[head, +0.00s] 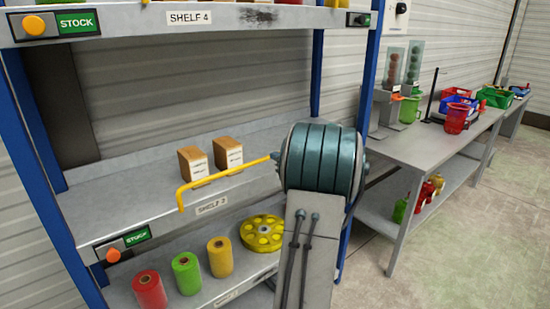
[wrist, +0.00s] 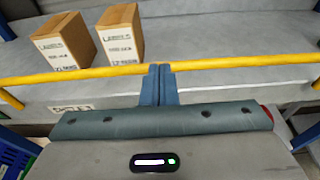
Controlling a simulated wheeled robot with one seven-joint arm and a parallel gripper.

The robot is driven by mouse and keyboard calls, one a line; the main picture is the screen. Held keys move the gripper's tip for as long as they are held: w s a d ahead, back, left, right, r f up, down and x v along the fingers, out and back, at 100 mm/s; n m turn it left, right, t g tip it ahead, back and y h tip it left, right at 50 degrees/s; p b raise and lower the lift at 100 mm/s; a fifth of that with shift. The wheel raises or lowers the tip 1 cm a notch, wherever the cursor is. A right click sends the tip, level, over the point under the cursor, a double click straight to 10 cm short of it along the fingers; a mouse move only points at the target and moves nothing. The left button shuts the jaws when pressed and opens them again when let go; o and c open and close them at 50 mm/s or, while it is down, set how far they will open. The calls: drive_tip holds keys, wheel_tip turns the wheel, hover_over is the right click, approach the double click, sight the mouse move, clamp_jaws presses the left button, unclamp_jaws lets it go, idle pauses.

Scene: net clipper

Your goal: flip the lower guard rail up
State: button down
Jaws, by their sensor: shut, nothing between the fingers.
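The lower guard rail is a yellow bar (head: 225,173) along the front of the middle shelf. Its left end bends down to the shelf's front edge. The bar shows above that edge; I cannot tell its exact tilt. In the wrist view the rail (wrist: 240,64) runs across the whole picture. My gripper (wrist: 160,68) has its two blue fingers shut together and empty. Their tips overlap the rail in the wrist view; I cannot tell whether they touch it. In the head view my wrist hides the fingers and the rail's right part.
Two brown boxes (head: 193,163) (head: 229,152) stand on the middle shelf behind the rail. Coloured spools (head: 187,272) and a yellow reel (head: 262,233) sit on the shelf below. A blue rack post (head: 370,90) rises behind my arm. A grey workbench (head: 405,150) stands at right.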

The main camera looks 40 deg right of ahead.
drive_tip(key=s+r+b, duration=0.1)
drive_tip(key=s+r, duration=0.4)
drive_tip(key=r, duration=0.3)
drive_tip(key=shift+s+a+r, duration=0.2)
drive_tip(key=shift+s+a, duration=0.2)
drive_tip(key=w+a+f+n+g+y, duration=0.1)
drive_tip(key=a+f+n+g+y, duration=0.2)
drive_tip(key=a+n, duration=0.85)
drive_tip(key=w+a+f+n+g+y, duration=0.1)
drive_tip(key=a+f+n+g+y, duration=0.25)
drive_tip(key=a, duration=1.45)
drive_tip(key=s+a+f+n+g+h, duration=0.2)
drive_tip(key=s+a+f+n, duration=0.2)
drive_tip(key=s+a+n, duration=0.3)
drive_tip(key=s+a+f+n+g+h, duration=0.2)
drive_tip(key=s+a+n, duration=0.6)
drive_tip(key=s+n, duration=0.4)
wheel_tip(320, 180, down, 2)
drive_tip(key=n+g, duration=0.1)
drive_tip(key=n, duration=0.2)
drive_tip(key=shift+a+f+n+h, duration=0.25)
drive_tip(key=shift+n+h, duration=0.05)
drive_tip(key=shift+h, duration=0.05)
drive_tip(key=shift+w, duration=0.15)
